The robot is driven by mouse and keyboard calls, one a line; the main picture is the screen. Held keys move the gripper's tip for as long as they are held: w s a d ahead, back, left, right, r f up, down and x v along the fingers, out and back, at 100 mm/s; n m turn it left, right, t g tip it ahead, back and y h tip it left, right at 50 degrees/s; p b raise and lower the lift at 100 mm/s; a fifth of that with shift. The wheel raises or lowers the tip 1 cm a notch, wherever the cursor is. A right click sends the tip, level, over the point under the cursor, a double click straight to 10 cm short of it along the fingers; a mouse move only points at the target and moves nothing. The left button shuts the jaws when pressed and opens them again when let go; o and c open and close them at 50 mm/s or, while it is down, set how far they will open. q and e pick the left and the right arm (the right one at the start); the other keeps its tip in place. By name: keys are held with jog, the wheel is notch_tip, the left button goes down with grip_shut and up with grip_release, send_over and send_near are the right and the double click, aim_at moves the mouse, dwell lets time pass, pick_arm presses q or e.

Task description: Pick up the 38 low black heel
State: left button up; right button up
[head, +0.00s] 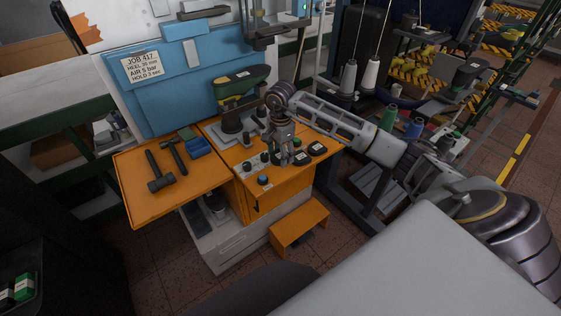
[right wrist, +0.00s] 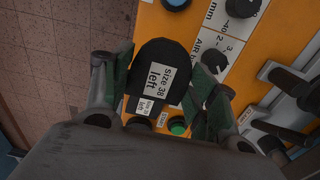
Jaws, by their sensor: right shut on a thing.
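My right gripper (right wrist: 160,88) is shut on a black heel (right wrist: 150,65) whose white label reads "Size 38 left". Its green-padded fingers stand on either side of the heel. In the head view the right gripper (head: 285,157) points down over the orange bench top, and the held heel is mostly hidden there. I cannot tell from these frames how high the heel is or whether it is clear of the bench. Other dark pieces (head: 318,149) with white labels lie right of the gripper. My left gripper is not in view.
Knobs and buttons (right wrist: 177,126) lie close by on the orange panel. Thread cones (head: 370,75) stand to the right.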

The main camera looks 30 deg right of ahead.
jog(key=shift+r, duration=1.95)
